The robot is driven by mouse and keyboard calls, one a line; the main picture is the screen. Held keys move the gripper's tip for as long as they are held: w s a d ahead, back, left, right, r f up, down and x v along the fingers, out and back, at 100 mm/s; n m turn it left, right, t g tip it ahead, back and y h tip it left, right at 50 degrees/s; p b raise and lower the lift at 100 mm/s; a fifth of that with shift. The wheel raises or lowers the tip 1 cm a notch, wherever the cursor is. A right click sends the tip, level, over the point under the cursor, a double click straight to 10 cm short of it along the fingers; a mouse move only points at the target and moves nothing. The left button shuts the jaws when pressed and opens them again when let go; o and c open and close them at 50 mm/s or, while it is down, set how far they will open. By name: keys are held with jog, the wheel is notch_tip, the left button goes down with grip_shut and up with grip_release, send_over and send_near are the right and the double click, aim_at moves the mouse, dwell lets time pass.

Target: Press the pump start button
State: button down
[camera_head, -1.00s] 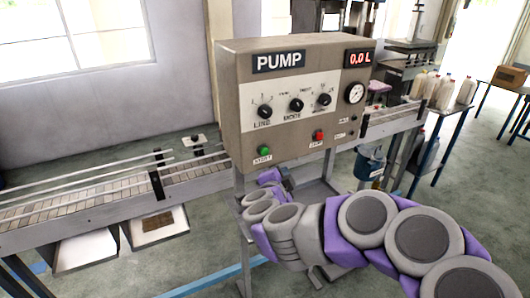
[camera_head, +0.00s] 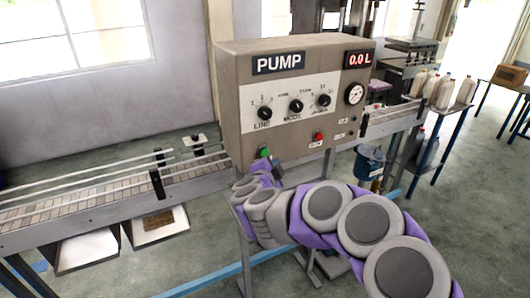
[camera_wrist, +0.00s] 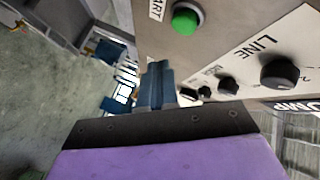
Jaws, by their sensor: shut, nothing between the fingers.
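The pump start button is green (camera_head: 264,152) and sits at the lower left of the pump panel (camera_head: 330,148). In the wrist view the green button (camera_wrist: 187,18) is at the top, with part of its START label beside it. My gripper (camera_wrist: 157,68) is shut and empty. In the wrist view its fingertips lie below and left of the button in the picture, apart from it in the image; the depth gap is hard to judge. In the head view my arm covers the START label and most of the gripper. The display (camera_head: 359,59) reads 0.0 L.
The LINE knob (camera_head: 264,112), MODE knob (camera_head: 296,106) and a third knob (camera_head: 324,100) sit above the buttons. A red button (camera_head: 318,136) and a gauge (camera_head: 354,93) are to the right. Bottles (camera_head: 443,93) stand on a right-hand table.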

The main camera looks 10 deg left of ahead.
aim_at(265, 152)
jog(key=w+a+p, duration=0.1)
jog(key=w, duration=0.1)
jog(key=shift+w+a+p, duration=0.3)
jog(key=shift+a+p, duration=0.05)
jog(key=shift+w+a+r+p, duration=0.1)
jog(key=shift+w+a+p, duration=0.1)
jog(key=shift+p, duration=0.25)
dwell(1.7)
jog(key=shift+w+a+p, duration=0.25)
jog(key=shift+w+p, duration=0.15)
jog(key=shift+w, duration=0.15)
dwell(1.0)
jog(key=shift+s, duration=0.1)
jog(key=shift+s+d, duration=0.5)
jog(key=shift+s, duration=0.2)
